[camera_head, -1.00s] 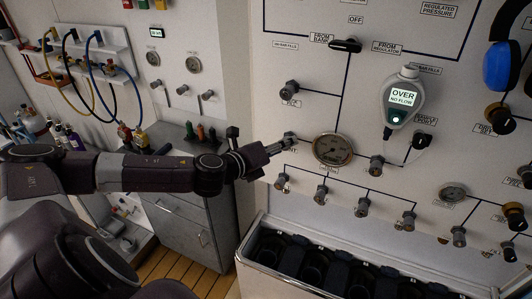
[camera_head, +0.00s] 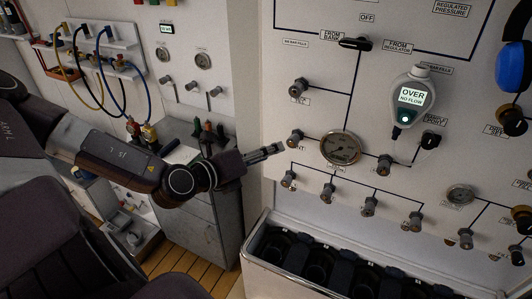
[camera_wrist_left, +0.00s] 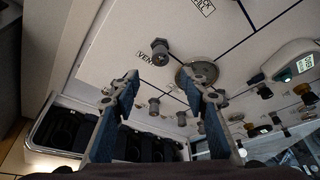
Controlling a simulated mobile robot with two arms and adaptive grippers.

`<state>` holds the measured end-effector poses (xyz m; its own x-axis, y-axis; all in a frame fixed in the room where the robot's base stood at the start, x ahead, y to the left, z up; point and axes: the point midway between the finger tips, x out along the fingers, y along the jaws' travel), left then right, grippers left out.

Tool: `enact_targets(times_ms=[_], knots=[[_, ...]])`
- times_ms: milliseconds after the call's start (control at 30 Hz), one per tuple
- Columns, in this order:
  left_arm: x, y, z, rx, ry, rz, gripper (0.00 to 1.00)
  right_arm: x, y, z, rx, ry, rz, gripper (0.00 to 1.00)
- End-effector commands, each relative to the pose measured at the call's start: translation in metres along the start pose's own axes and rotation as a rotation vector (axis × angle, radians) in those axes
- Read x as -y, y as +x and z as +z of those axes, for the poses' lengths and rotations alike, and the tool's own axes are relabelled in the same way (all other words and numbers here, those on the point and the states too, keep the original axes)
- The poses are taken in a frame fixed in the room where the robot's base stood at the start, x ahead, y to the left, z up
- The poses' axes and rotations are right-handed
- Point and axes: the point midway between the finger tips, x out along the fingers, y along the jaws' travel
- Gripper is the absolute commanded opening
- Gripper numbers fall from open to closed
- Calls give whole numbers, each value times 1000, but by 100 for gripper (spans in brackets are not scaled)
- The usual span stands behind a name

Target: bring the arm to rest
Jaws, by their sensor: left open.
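My left arm comes in from the left in the head view. Its gripper (camera_head: 272,150) is in front of the panel, a little left of the round gauge (camera_head: 340,148) and the valve knob (camera_head: 296,136) beside it. In the left wrist view the two fingers of my left gripper (camera_wrist_left: 163,100) stand well apart with nothing between them. The knob by the VENT label (camera_wrist_left: 159,47) and the gauge (camera_wrist_left: 197,73) show beyond the fingertips, apart from them. My right gripper is in neither view.
The fill panel (camera_head: 300,215) carries several knobs and a hanging meter (camera_head: 409,97) reading OVER, NO FLOW. Below it is an open bin (camera_head: 262,271) with dark slots. A grey cabinet (camera_head: 196,232) with bottles and hoses stands at the left. Wooden floor (camera_head: 180,262) shows between.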

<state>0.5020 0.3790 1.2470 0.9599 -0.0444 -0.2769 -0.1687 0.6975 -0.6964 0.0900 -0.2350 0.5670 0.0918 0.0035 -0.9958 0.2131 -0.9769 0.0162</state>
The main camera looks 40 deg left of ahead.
Motion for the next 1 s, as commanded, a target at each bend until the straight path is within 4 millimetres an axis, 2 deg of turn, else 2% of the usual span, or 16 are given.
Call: enact_targets(times_ms=[467, 567, 667, 767, 867, 1000], knots=[[0, 0, 0, 1, 0, 0, 41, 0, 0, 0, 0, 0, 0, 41], [-8, 6, -1, 5, -16, 7, 41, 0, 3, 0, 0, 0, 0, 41], [-33, 24, -6, 20, -72, 31, 41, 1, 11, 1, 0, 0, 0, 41], [-76, 51, -15, 44, -169, 76, 41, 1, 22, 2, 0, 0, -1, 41], [-129, 78, -30, 73, -295, 138, 41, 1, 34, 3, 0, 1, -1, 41], [-208, 106, -62, 113, -482, 238, 41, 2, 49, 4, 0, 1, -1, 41]])
